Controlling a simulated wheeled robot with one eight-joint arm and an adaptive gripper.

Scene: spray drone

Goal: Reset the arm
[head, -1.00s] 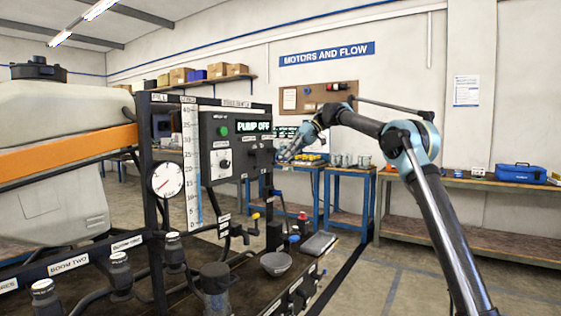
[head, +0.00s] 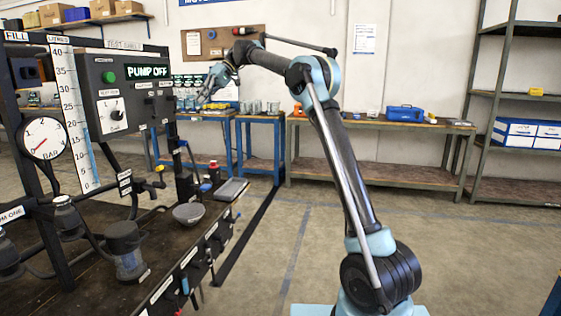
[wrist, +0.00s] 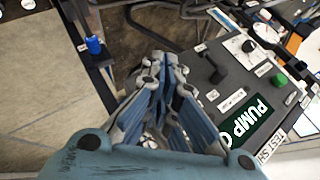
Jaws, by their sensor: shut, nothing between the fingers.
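My arm rises from my base at the lower right of the head view and bends at a high elbow towards the left. My gripper (head: 207,92) hangs at its end, just right of the control panel (head: 125,95), with a gap between them in the picture. In the wrist view my gripper (wrist: 165,62) has its fingertips together with nothing between them. The panel shows a green "PUMP OFF" display, which also appears in the wrist view beside the fingers.
The test bench (head: 120,240) holds a pressure gauge (head: 44,138), a grey bowl (head: 188,213) and a grey tray (head: 231,189). A blue toolbox (head: 405,113) stands on the back workbench. A shelf rack (head: 520,100) is at right. The floor (head: 300,225) between is clear.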

